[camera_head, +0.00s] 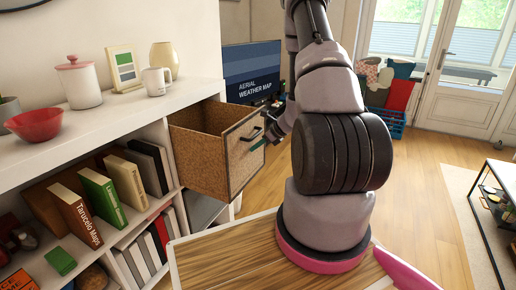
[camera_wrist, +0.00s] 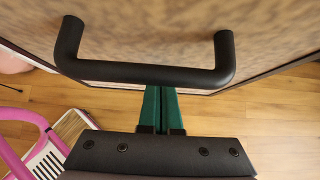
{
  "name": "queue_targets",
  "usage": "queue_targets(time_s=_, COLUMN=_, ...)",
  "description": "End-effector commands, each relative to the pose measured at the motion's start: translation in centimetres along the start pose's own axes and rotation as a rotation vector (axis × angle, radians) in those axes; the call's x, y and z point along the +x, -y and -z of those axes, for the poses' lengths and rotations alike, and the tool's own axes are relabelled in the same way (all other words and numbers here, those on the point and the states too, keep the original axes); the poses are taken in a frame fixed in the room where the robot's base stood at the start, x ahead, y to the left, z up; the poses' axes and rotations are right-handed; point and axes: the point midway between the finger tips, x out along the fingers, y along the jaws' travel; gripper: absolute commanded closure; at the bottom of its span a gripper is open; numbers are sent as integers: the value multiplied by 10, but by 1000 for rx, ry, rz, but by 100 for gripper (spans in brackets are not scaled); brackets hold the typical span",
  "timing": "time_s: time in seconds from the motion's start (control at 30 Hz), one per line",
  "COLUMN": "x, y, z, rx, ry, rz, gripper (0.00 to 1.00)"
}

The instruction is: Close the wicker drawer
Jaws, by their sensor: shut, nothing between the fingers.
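The wicker drawer (camera_head: 216,159) stands pulled out from the white shelf unit, with its empty-looking inside showing. Its brown speckled front carries a black handle (camera_head: 251,134). In the wrist view the drawer front (camera_wrist: 150,35) fills the top, and the black handle (camera_wrist: 150,74) runs across it. My gripper (camera_head: 256,146) is at the drawer front by the handle. In the wrist view my gripper's green fingers (camera_wrist: 161,105) are together and empty, with their tips at or just under the handle bar. I cannot tell whether they touch the drawer.
The white shelf unit (camera_head: 118,112) holds books, with a canister (camera_head: 79,84), mug (camera_head: 157,81), vase (camera_head: 164,58) and red bowl (camera_head: 35,124) on top. A black-framed table (camera_head: 483,215) stands at right. Wood floor (camera_head: 430,190) is clear between them.

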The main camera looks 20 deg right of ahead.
Motion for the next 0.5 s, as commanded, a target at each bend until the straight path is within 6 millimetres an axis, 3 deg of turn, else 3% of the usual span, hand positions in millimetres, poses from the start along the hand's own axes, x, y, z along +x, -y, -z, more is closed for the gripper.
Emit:
queue_targets(time_s=0.27, x=39, y=-2, z=-39, rx=-8, ry=3, rz=-4, gripper=100)
queue_targets(time_s=0.5, x=86, y=-2, z=-86, rx=-7, ry=3, rz=-4, gripper=100)
